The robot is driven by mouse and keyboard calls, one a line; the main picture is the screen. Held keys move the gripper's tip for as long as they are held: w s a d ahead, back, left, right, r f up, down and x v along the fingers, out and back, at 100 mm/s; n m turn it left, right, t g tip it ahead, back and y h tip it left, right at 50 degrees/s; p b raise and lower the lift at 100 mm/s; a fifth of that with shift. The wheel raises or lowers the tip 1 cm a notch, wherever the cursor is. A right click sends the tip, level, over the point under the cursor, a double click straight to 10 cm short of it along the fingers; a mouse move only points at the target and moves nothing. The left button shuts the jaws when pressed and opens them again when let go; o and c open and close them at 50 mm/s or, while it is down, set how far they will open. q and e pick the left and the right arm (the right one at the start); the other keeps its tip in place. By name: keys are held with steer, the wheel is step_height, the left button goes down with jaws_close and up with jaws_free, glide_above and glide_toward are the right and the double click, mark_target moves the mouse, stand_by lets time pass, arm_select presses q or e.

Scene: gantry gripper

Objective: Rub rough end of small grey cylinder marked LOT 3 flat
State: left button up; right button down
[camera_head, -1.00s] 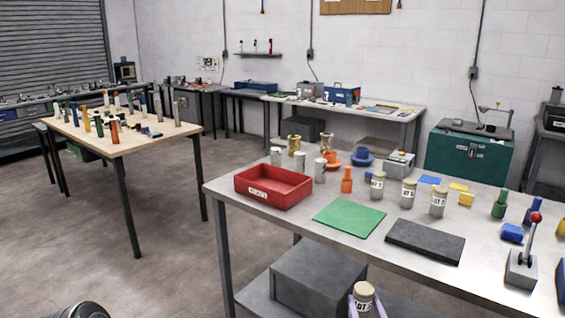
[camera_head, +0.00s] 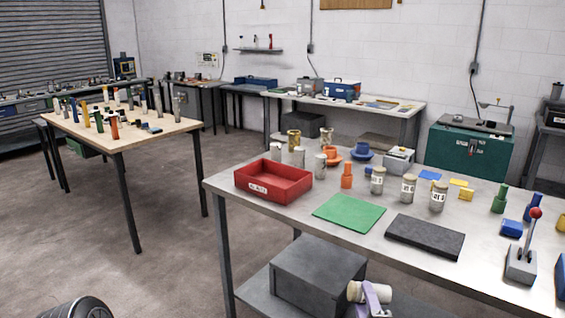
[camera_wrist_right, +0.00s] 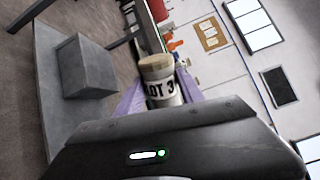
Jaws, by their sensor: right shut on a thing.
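My right gripper (camera_head: 372,297) is at the bottom of the head view, in front of the metal table's near edge and lower than its top. Its purple fingers are shut on the small grey cylinder marked LOT 3 (camera_head: 357,292). The cylinder is tipped onto its side there, its tan rough end pointing left. In the right wrist view the cylinder (camera_wrist_right: 165,92) sits between the purple fingers (camera_wrist_right: 162,97), label and tan end showing. A dark flat block (camera_head: 425,237) with a rough-looking top lies on the table. My left gripper is not in view.
On the metal table (camera_head: 300,222) are a red tray (camera_head: 273,192), a green mat (camera_head: 348,213), three labelled cylinders with tan tops (camera_head: 408,190), and a red-knobbed lever (camera_head: 523,255) at right. A grey box (camera_head: 318,275) stands on the lower shelf.

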steer(key=shift+a+n, duration=0.1)
steer(key=shift+n, duration=0.7)
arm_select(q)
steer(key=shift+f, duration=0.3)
arm_select(e)
steer(key=shift+n, duration=0.3)
